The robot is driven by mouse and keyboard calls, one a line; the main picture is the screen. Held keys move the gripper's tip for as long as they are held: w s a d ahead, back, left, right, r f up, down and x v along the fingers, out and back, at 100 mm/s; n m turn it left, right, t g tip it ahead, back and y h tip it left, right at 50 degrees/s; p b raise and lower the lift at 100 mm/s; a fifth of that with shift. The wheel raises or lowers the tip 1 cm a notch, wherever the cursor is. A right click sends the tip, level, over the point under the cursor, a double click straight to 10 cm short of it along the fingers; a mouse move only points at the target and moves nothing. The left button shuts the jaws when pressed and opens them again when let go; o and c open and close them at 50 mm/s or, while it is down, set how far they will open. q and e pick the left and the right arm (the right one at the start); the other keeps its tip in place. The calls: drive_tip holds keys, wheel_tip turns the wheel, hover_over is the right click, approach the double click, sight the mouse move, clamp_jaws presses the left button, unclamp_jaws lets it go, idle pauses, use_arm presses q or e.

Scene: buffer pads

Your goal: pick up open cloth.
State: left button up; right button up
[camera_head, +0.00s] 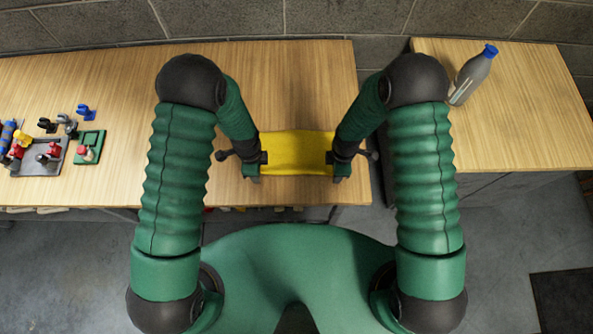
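A yellow cloth (297,152) is spread out between my two grippers, near the front edge of the wooden table. My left gripper (256,170) is at the cloth's left edge. My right gripper (338,170) is at its right edge. The finger tips are small and mostly hidden behind the wrists, so I cannot tell whether they are shut on the cloth. I also cannot tell whether the cloth lies on the table or is held just above it.
The wooden table (290,75) is clear behind the cloth. At the far left are a grey tray (40,168) and a green tray (90,147) with small coloured parts. A bottle with a blue cap (472,77) stands on a separate right-hand table (530,115), across a gap.

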use_arm(q)
drive_tip(key=shift+f, duration=0.15)
use_arm(e)
drive_tip(key=shift+f, duration=0.15)
use_arm(q)
drive_tip(key=shift+c, duration=0.2)
use_arm(e)
drive_tip(key=shift+c, duration=0.2)
use_arm(q)
clamp_jaws()
use_arm(e)
clamp_jaws()
